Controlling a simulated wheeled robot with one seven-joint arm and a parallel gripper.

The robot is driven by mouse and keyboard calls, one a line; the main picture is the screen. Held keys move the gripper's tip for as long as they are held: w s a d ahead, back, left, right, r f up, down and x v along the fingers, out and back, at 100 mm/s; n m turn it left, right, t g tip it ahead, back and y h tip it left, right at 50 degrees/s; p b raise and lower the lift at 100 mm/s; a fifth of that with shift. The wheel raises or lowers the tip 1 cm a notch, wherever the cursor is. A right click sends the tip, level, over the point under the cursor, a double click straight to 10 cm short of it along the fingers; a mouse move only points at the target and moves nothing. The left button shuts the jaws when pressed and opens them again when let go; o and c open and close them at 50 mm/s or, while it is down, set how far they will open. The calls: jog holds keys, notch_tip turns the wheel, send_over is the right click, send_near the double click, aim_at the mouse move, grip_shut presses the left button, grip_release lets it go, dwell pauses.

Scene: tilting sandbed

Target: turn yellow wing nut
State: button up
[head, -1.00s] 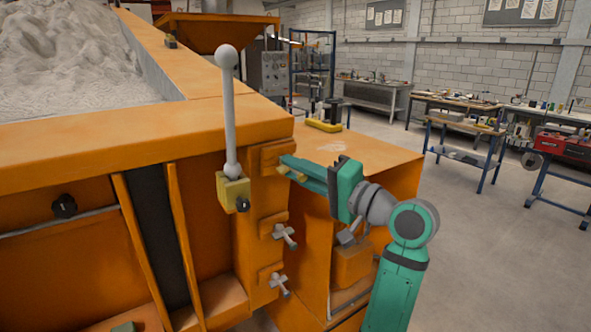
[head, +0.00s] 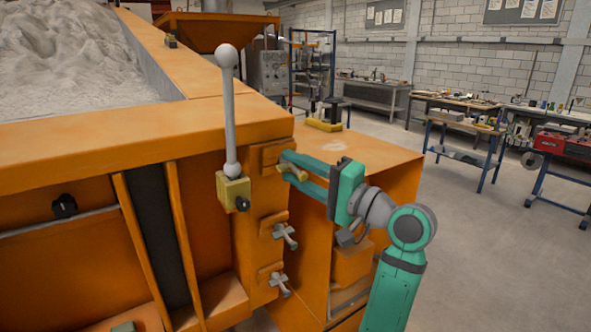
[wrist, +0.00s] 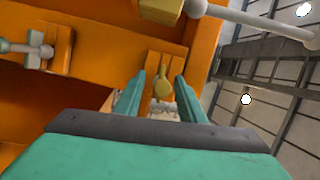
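The yellow wing nut (head: 293,172) sits on the top orange bracket at the corner of the sandbed. It also shows in the wrist view (wrist: 162,86), with its long shape running up and down the picture. My gripper (head: 290,174) is open, with one green finger above the wing nut and one below it in the head view. In the wrist view my gripper's fingers (wrist: 161,90) stand on either side of the nut, with a visible gap on both sides. I cannot tell whether the fingertips reach past the nut.
Two grey wing nuts (head: 286,236) (head: 280,285) sit on lower brackets of the same corner post. A lever (head: 230,115) with a ball top rises from a yellow block (head: 233,190) just left of my gripper. An orange cabinet (head: 385,165) stands close behind my gripper.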

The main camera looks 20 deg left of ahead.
jog(key=shift+d, duration=0.1)
jog(key=v, duration=1)
jog(key=shift+d, duration=0.3)
jog(key=shift+s, duration=0.1)
